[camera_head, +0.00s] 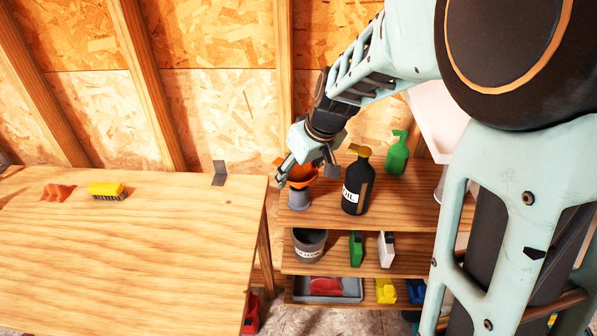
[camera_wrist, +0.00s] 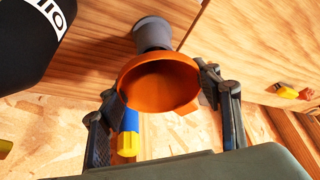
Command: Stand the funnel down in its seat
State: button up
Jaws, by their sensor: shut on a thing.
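The orange funnel (camera_head: 302,174) is between the fingers of my gripper (camera_head: 306,170), its wide mouth facing up towards my wrist. In the wrist view, the funnel (camera_wrist: 160,86) has one finger of my gripper (camera_wrist: 160,90) on each side of its rim. The grey seat (camera_head: 299,196) stands on the top shelf, directly below the funnel in the head view. The seat also shows past the funnel's rim in the wrist view (camera_wrist: 152,33). The funnel's spout is hidden, so I cannot tell whether its tip is inside the seat.
A black oil bottle (camera_head: 356,188) stands close right of the seat, with a green spray bottle (camera_head: 396,158) behind it. The wooden workbench (camera_head: 130,240) is left, holding a yellow brush (camera_head: 106,190). Lower shelves hold a grey bucket (camera_head: 309,246) and boxes.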

jog(key=shift+f+b, duration=0.4)
jog(key=shift+f, duration=0.1)
jog(key=o, duration=1.1)
jog(key=shift+r, duration=0.1)
jog(key=v, duration=1.2)
